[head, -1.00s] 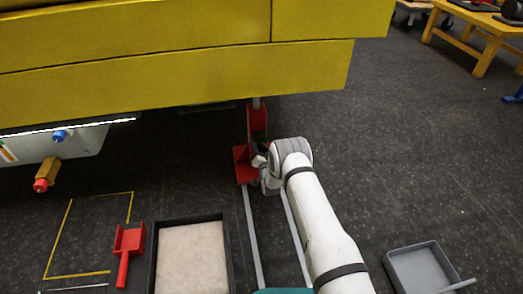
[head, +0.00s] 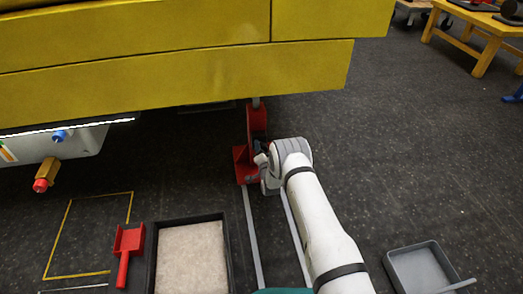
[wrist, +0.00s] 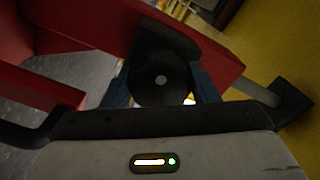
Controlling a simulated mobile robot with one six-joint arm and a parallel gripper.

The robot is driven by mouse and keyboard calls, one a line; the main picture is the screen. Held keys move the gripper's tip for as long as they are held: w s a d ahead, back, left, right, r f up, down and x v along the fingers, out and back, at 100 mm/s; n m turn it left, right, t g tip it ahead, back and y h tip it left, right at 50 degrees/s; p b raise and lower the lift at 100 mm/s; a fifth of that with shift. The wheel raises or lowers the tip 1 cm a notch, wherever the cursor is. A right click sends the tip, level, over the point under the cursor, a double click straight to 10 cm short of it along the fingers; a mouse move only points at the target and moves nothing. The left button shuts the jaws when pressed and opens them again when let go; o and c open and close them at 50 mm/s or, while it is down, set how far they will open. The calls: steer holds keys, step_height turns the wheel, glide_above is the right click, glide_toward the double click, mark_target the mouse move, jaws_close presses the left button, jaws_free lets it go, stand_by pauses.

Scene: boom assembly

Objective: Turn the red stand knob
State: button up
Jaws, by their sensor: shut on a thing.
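The red stand (head: 257,125) rises under the yellow boom in the head view, and its red body (wrist: 85,25) fills the upper left and middle of the wrist view. Its knob (wrist: 161,78) is a dark round disc with a small grey centre. My gripper (wrist: 164,88) is shut on the knob, with one blue-grey finger on each side of it. In the head view my gripper (head: 262,161) is at the stand's right side, and my wrist hides most of the knob there.
The yellow boom (head: 180,70) hangs low over the stand. A padded black tray (head: 190,255) and a red scoop (head: 127,248) lie on the floor at front left. A grey tray (head: 420,270) lies at front right. The floor to the right is open.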

steer(key=o, duration=1)
steer(key=p+v, duration=0.3)
steer(key=v, duration=0.5)
steer(key=shift+p, duration=0.35)
